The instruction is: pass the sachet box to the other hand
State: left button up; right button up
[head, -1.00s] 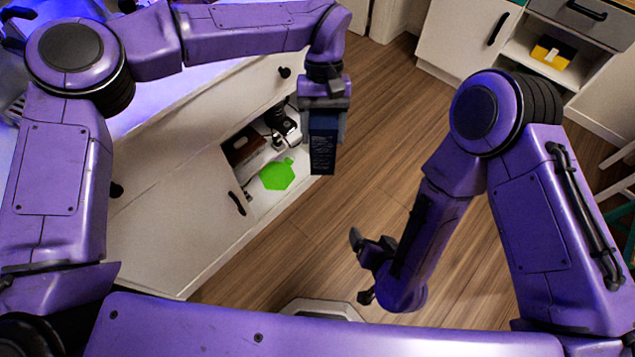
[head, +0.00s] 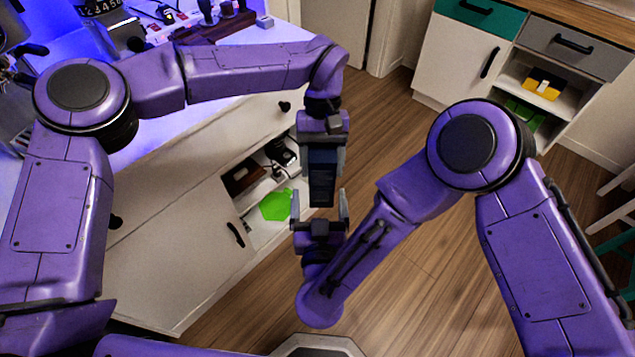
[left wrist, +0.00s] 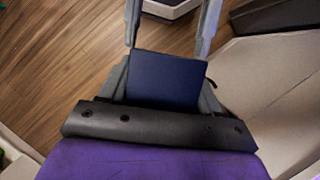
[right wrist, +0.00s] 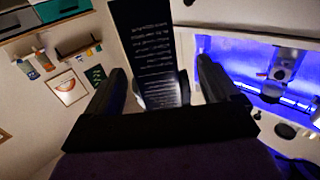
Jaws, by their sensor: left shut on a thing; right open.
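The sachet box (head: 322,178) is a dark blue, upright box with small pale print. My left gripper (head: 322,150) is shut on its upper part and holds it in the air in front of the open cabinet. The box also shows in the left wrist view (left wrist: 165,80). My right gripper (head: 320,204) is open just below, its fingers pointing up on either side of the box's lower end. In the right wrist view the printed box (right wrist: 150,45) stands between the two open fingers, with gaps visible beside it.
The low white cabinet (head: 170,245) stands to the left, with a green hexagonal item (head: 276,205) in its open bay. A second cabinet with an open shelf holding a yellow box (head: 543,84) is at the back right. Wooden floor between them is clear.

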aim_at(320, 191)
pick_arm(q)
jog(key=shift+w+d, duration=0.1)
jog(key=shift+d, duration=0.05)
pick_arm(e)
jog(key=w, duration=0.5)
jog(key=shift+w+a, duration=0.1)
jog(key=shift+w, duration=0.2)
jog(key=shift+w+a, duration=0.15)
jog(key=shift+w, duration=0.5)
jog(key=shift+a, duration=0.1)
jog(key=c, duration=1.1)
pick_arm(q)
jog(key=o, duration=1.2)
pick_arm(e)
jog(key=shift+c, duration=0.2)
